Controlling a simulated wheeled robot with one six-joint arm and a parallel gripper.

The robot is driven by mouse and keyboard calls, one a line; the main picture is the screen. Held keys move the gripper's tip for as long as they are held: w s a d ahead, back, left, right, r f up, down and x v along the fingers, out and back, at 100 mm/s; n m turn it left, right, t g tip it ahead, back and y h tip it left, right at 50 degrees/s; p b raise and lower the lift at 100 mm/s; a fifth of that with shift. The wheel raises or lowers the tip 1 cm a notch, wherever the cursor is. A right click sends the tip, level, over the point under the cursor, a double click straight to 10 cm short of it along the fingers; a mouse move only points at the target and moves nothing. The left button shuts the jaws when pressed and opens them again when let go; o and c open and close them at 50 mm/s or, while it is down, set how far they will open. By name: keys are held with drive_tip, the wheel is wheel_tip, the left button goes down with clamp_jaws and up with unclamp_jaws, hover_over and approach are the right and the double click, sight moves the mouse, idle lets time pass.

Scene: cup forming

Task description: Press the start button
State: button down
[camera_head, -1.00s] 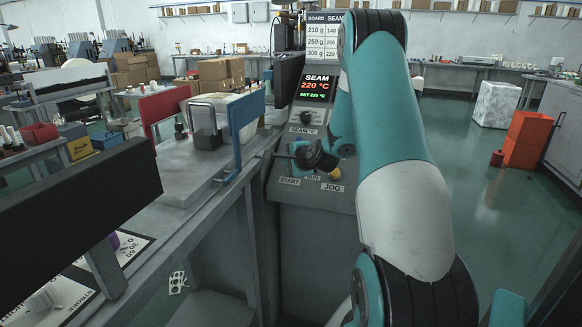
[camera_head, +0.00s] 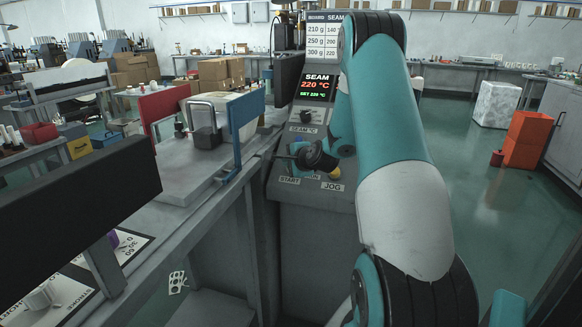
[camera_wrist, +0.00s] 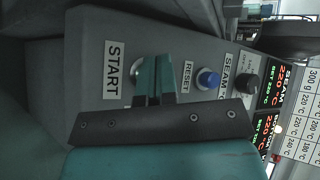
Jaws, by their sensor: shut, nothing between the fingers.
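The grey control panel (camera_head: 277,190) stands mid-picture in the head view, with the START label (camera_head: 289,181) low on its left. In the wrist view the START label (camera_wrist: 113,70) lies just left of my gripper (camera_wrist: 154,72). My gripper's teal fingers are together and empty, pointing at the panel between the START and RESET labels. In the head view my gripper (camera_head: 297,172) is low over the panel, partly behind my dark wrist. Contact cannot be told.
A blue button (camera_wrist: 208,79) sits beside the RESET label (camera_wrist: 187,74), with a black SEAM knob (camera_wrist: 248,85) beyond. A yellow button (camera_head: 335,173) is above the JOG label (camera_head: 332,186). The red display (camera_head: 316,86) reads 220 °C. A grey bench (camera_head: 190,227) borders the panel's left.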

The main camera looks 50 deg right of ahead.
drive_tip(key=shift+w+d+f, duration=0.1)
drive_tip(key=shift+d+f, duration=0.15)
drive_tip(key=shift+f, duration=0.15)
idle(0.8)
drive_tip(key=shift+r, duration=0.1)
drive_tip(key=shift+s+a+r+p, duration=0.2)
drive_tip(key=shift+a+r+p, duration=0.1)
drive_tip(key=shift+a+r, duration=0.3)
drive_tip(key=shift+d+r, duration=0.1)
drive_tip(key=shift+r, duration=0.05)
drive_tip(key=a+r+p, duration=0.1)
drive_tip(key=r+p, duration=0.1)
drive_tip(key=s+a+r+p, duration=0.1)
drive_tip(key=r, duration=0.1)
drive_tip(key=shift+a, duration=0.3)
idle(1.0)
